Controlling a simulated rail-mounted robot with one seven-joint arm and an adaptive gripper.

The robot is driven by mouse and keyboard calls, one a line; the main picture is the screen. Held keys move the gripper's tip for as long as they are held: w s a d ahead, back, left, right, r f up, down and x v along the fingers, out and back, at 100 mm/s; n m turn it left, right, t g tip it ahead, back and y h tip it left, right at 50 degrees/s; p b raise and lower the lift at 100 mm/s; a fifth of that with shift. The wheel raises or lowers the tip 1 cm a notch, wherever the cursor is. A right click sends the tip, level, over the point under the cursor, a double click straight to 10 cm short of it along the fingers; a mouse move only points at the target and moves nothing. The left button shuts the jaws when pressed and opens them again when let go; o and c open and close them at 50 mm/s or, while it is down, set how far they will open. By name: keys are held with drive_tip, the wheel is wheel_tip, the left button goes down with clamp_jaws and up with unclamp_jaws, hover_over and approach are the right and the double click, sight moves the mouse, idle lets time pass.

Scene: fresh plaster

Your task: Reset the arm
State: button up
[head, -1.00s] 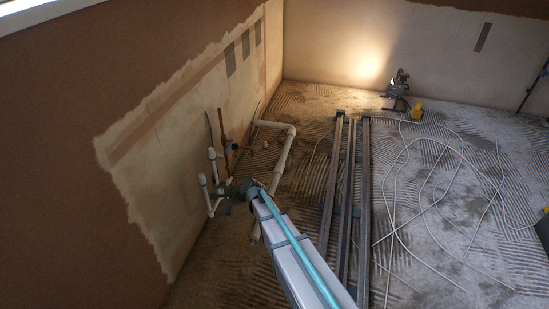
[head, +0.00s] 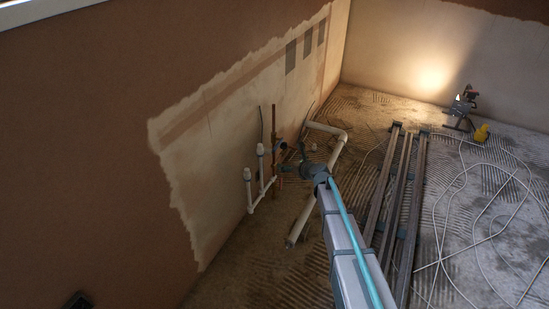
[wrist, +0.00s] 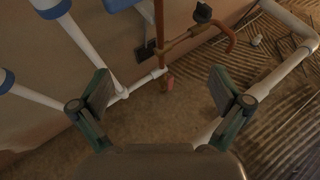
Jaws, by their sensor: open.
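My gripper (head: 288,162) is at the end of my outstretched arm (head: 343,235), in front of the pipes at the left wall in the head view. In the wrist view my gripper (wrist: 161,92) has its two green-grey fingers spread wide, with nothing between them but the view of floor and pipes behind. The head view shows the gripper small and dark against the pipes, so its exact gap to them cannot be told.
White pipes (head: 249,190) and a copper pipe (head: 274,122) with a valve (wrist: 203,12) rise by the wall. A bent white pipe (head: 333,158) runs along the floor. Long metal profiles (head: 393,190) and loose cable (head: 480,225) lie right of my arm. A work lamp (head: 463,107) stands at the back.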

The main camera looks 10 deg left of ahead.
drive_tip(key=b+x, duration=0.1)
drive_tip(key=x, duration=0.4)
drive_tip(key=shift+w+a+f, duration=0.2)
drive_tip(key=shift+w, duration=0.05)
drive_tip(key=shift+s+d+r, duration=0.1)
idle(0.3)
